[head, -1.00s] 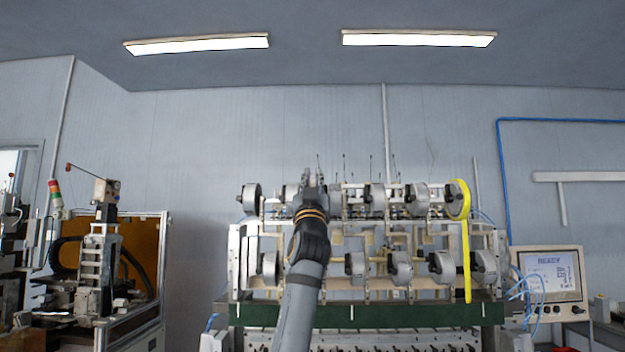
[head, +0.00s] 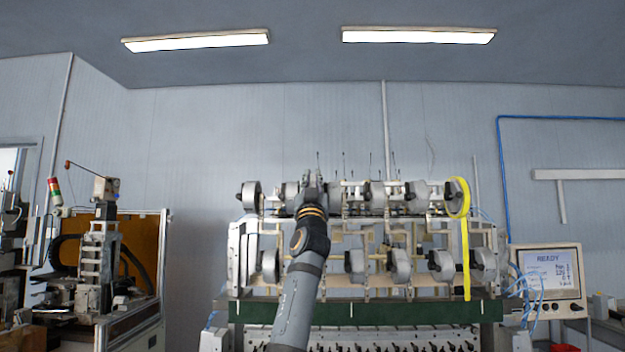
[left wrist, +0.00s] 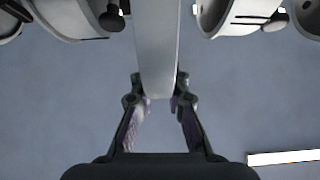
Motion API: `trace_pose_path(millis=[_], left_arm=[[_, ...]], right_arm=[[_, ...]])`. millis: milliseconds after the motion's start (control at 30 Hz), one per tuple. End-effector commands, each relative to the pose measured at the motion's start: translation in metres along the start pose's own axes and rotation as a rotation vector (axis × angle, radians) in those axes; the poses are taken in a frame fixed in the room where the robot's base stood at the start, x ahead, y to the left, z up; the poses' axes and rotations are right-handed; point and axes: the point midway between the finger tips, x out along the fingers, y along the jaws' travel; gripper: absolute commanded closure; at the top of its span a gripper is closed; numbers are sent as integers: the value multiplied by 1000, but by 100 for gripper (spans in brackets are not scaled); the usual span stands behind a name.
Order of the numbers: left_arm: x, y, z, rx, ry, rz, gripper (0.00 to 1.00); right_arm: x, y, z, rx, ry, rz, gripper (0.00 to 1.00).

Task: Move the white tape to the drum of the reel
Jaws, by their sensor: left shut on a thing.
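My left gripper (head: 313,182) is up at the upper row of reels on the coil winder, in the middle of the head view. In the left wrist view, my left gripper (left wrist: 159,102) is shut on the white tape (left wrist: 156,45). The tape shows there as a pale, straight strip running from the top edge down between the fingers. In the head view the gripper hides the tape. Grey reel drums (left wrist: 80,14) show on both sides of the strip, apart from the fingers. My right gripper is not in view.
The winder carries upper reels (head: 374,194) and lower reels (head: 399,263) on a metal frame. A yellow tape (head: 465,250) hangs from the upper right reel. A control screen (head: 549,277) stands at right, another machine (head: 100,260) at left. Wall space above the reels is clear.

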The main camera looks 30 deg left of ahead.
Motion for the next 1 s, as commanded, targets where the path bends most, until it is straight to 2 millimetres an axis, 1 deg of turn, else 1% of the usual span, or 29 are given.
trace_pose_path(millis=[500, 700, 1000], left_arm=[[22, 0, 21, 2, 1, -1, 100], [24, 0, 25, 0, 1, 3, 100], [24, 0, 25, 0, 1, 3, 100]], right_arm=[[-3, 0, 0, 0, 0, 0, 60], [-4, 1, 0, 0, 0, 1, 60], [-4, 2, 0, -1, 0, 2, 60]])
